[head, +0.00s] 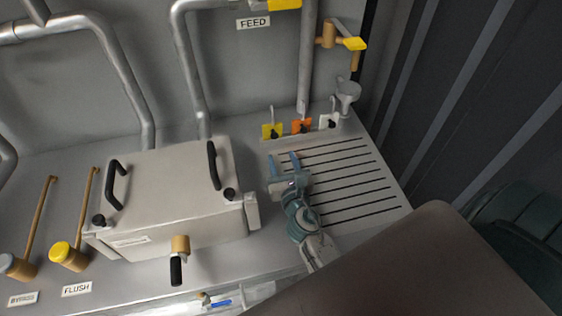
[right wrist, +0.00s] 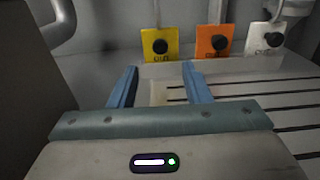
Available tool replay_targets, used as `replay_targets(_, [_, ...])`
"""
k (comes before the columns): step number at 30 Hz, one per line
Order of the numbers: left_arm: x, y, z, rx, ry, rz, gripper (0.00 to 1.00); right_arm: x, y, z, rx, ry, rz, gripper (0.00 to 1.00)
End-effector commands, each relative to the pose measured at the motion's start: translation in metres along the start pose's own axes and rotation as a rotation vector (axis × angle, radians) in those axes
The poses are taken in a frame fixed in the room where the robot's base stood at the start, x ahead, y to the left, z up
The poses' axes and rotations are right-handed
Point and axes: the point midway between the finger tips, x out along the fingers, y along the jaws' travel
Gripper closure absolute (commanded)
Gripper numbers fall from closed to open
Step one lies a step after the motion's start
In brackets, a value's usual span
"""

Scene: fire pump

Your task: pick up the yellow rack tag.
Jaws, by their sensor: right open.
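The yellow rack tag (head: 267,132) is upright at the left end of a row of three tags, at the back of the slotted drainboard in the head view. In the right wrist view the yellow tag (right wrist: 151,52) has a black knob on its face. My right gripper (head: 283,164) is open and empty, above the drainboard and in front of the yellow tag. In the right wrist view its blue fingers (right wrist: 160,76) are spread with the yellow tag beyond and between them, apart from it. My left gripper is not in view.
An orange tag (head: 300,125) and a white tag (head: 329,121) stand to the right of the yellow one. A lidded metal box (head: 165,180) with black handles stands left of my right gripper. The slotted drainboard (head: 360,186) is clear at right. Pipes run up the back wall.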

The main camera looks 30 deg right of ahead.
Motion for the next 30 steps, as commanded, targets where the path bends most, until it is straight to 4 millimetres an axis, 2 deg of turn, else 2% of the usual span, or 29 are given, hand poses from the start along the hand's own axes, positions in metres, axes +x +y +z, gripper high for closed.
replay_targets(7, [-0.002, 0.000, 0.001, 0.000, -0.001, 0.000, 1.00, 0.015, 0.000, 0.000, -0.001, -0.001, 0.001, 0.56])
replay_targets(21, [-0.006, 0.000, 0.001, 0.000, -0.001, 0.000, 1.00, 0.070, 0.000, 0.000, 0.000, 0.000, 0.000, 0.56])
replay_targets(30, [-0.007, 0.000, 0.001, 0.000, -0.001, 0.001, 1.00, 0.087, 0.000, -0.001, 0.001, 0.000, 0.000, 0.56])
